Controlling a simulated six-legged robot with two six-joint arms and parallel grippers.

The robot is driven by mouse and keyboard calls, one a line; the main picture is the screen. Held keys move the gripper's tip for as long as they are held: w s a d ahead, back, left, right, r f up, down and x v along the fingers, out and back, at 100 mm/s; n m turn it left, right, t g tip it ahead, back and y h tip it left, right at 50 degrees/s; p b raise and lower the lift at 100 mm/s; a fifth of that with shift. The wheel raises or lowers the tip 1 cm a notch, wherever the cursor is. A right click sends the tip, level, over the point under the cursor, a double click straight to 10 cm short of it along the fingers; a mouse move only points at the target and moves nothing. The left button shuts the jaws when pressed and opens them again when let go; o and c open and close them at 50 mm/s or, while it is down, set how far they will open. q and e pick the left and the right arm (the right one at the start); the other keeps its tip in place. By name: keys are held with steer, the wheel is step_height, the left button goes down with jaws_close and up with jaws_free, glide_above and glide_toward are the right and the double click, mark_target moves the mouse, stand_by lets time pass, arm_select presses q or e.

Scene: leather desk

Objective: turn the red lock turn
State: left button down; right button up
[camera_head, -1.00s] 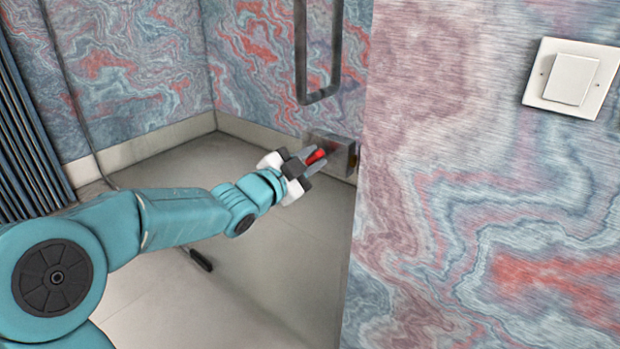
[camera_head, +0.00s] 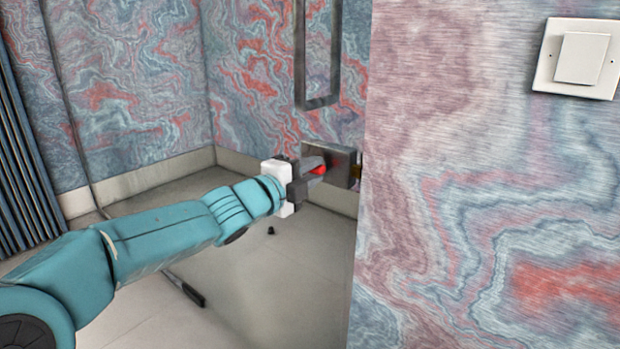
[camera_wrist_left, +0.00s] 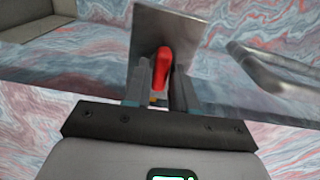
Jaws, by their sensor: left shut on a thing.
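The red lock turn (camera_head: 318,170) sits on a grey metal lock plate (camera_head: 342,165) at the edge of the marbled panel. My left gripper (camera_head: 314,172) reaches it from the left and is shut on it, its fingers on both sides of the red piece. In the left wrist view the red lock turn (camera_wrist_left: 163,66) stands between the two fingers (camera_wrist_left: 160,85), in front of the metal plate (camera_wrist_left: 168,30). Its lower part is hidden by the fingers. My right gripper is not in view.
A metal bar handle (camera_head: 318,102) is above the lock plate, and it also shows in the left wrist view (camera_wrist_left: 265,70). A white switch (camera_head: 580,58) is on the wall at the right. A dark ribbed panel (camera_head: 25,160) stands at the far left. The floor below my arm is mostly open.

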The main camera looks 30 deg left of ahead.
arm_select(q)
steer(key=shift+m, duration=0.4)
steer(key=c, duration=1)
jaws_free()
steer(key=shift+o, duration=0.2)
steer(key=shift+s, duration=0.1)
steer(key=s+a+p, duration=0.1)
steer(key=s+p, duration=0.1)
steer(key=s, duration=1.4)
steer(key=shift+a+p, duration=0.15)
steer(key=shift+p, duration=0.2)
